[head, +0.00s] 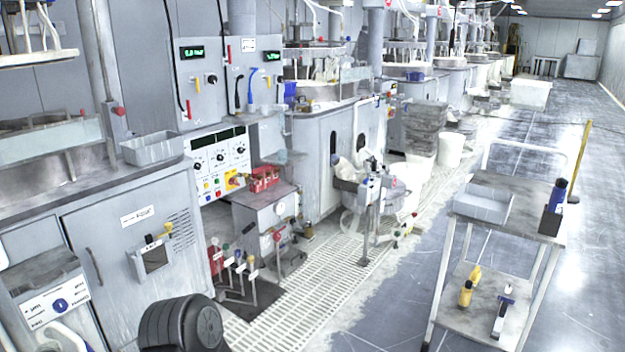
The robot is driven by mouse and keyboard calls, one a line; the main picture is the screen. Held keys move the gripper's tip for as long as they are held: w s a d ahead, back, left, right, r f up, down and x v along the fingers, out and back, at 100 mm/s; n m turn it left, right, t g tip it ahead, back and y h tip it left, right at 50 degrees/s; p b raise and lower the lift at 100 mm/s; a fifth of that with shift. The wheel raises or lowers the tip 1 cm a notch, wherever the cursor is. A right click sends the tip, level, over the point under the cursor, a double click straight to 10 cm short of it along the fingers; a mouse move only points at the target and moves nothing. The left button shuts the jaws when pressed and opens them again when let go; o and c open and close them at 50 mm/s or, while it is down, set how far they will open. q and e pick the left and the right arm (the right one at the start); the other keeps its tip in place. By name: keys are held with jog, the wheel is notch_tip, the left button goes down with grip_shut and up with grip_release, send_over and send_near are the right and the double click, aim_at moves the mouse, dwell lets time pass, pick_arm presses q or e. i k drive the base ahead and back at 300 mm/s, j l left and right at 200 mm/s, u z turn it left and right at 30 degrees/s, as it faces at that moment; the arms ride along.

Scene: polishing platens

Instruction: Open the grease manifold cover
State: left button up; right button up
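I cannot tell for sure which part is the grease manifold cover. A red block-like fitting (265,179) sits on top of a grey metal cabinet (262,212) below the control panel, left of the picture's middle. The cabinet has a round gauge on its front. A group of small levers with coloured knobs (240,265) stands on a dark mat in front of it. A grey cabinet door (125,250) at the left has a label and a small framed opening; it looks shut. Neither of my grippers can be made out in view.
A wheeled-looking cart (510,228) with a grey tray (484,204) and bottles stands at the right. A white floor grating (325,260) runs along the machines. A post-like stand (367,215) rises from it. The grey floor beyond the cart is mostly clear.

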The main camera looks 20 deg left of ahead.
aim_at(22, 276)
jog(key=i+j+u, duration=0.1)
jog(key=i+u, duration=0.8)
jog(key=i+l+u, duration=0.2)
jog(key=i+u, duration=0.25)
jog(key=i+l+u, duration=0.3)
jog(key=u, duration=0.2)
jog(key=i+l+u, duration=0.7)
jog(key=l+u, duration=0.15)
jog(key=i+l+u, duration=0.2)
jog(key=l+u, duration=0.2)
jog(key=i+l+u, duration=0.1)
jog(key=l+u, duration=0.3)
jog(key=l, duration=0.25)
jog(key=l+u, duration=0.85)
jog(key=l, duration=0.3)
